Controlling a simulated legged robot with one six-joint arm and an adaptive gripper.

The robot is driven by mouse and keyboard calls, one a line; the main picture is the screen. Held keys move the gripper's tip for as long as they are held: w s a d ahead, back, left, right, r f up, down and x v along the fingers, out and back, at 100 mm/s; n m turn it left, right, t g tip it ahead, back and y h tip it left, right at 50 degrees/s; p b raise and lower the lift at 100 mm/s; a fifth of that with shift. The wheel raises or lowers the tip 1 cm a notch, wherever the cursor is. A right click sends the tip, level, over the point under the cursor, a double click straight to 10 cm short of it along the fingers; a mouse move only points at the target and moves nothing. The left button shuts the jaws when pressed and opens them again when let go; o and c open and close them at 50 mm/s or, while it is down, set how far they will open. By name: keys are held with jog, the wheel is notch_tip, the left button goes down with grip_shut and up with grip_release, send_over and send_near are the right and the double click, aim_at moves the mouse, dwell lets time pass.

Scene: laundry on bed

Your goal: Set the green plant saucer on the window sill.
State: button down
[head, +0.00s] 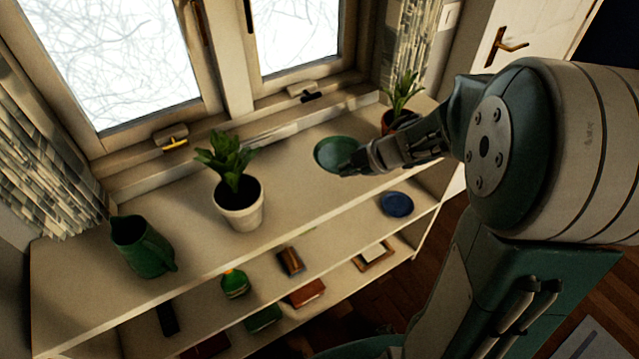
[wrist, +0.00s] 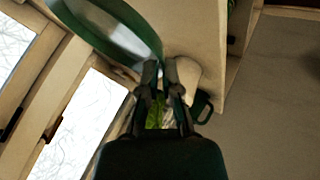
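The green plant saucer (head: 336,154) is held at its rim by my gripper (head: 352,166) in the head view, over the middle-right of the pale window sill (head: 300,180). In the wrist view the saucer (wrist: 112,30) extends to the upper left of my gripper (wrist: 160,66) and looks tilted. The fingers are close together on its near rim. I cannot tell whether its underside touches the sill.
A white-potted plant (head: 240,205) and a green pitcher (head: 142,247) stand left on the sill. A plant in a terracotta pot (head: 392,120) stands behind my gripper. Shelves below hold a blue dish (head: 397,204), books and a green bottle (head: 235,284). Clear sill surrounds the saucer's left side.

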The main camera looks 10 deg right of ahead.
send_over(315, 187)
jog(key=s+d, duration=0.2)
notch_tip(315, 187, down, 6)
jog(key=shift+a+f, duration=0.15)
jog(key=shift+f, duration=1.6)
jog(key=shift+f, duration=0.1)
jog(key=c, duration=1.1)
grip_release()
